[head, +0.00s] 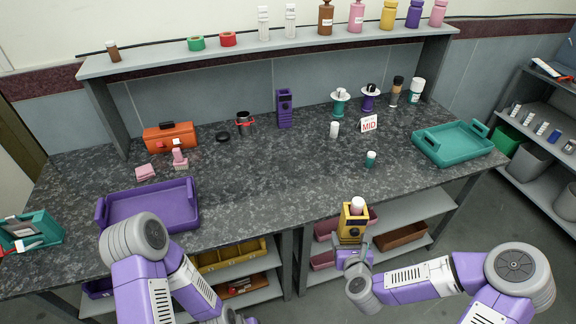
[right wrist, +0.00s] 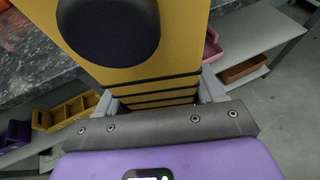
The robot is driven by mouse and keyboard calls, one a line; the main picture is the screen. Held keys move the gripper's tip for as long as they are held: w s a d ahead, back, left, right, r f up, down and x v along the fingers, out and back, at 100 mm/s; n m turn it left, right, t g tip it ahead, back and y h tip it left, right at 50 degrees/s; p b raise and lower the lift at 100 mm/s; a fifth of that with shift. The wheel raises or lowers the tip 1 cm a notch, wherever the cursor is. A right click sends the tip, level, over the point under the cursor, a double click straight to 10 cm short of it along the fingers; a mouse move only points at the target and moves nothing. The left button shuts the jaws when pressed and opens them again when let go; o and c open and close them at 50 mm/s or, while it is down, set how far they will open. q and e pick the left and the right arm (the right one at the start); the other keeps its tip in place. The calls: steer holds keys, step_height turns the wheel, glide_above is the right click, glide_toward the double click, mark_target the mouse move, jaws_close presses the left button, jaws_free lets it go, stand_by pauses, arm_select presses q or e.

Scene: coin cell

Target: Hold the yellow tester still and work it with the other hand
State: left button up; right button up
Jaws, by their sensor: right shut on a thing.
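The yellow tester (head: 351,222) is upright in front of the bench's front edge, with a pale pinkish-white round piece (head: 357,203) at its top. My right gripper (head: 352,246) is shut on the tester's lower part. In the right wrist view the yellow tester (right wrist: 185,45) fills the top middle, with a large black round knob (right wrist: 108,28) facing the camera and dark bands lower down. The fingers of my right gripper (right wrist: 155,97) are on both sides of the banded part. My left arm comes in at the bottom left, but its gripper is not visible.
A purple tray (head: 150,222) lies at the bench's front left, a teal tray (head: 452,158) at the right. A purple device (head: 284,108), an orange toolbox (head: 170,137) and a MID sign (head: 369,124) stand farther back. Bins fill shelves below.

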steer(key=shift+w+a+f, duration=0.2)
steer(key=shift+f, duration=0.1)
steer(key=shift+s+a, duration=0.1)
steer(key=shift+s, duration=0.3)
steer(key=shift+w+d+r, duration=0.2)
steer(key=shift+d+r, duration=0.05)
steer(key=shift+d, duration=0.05)
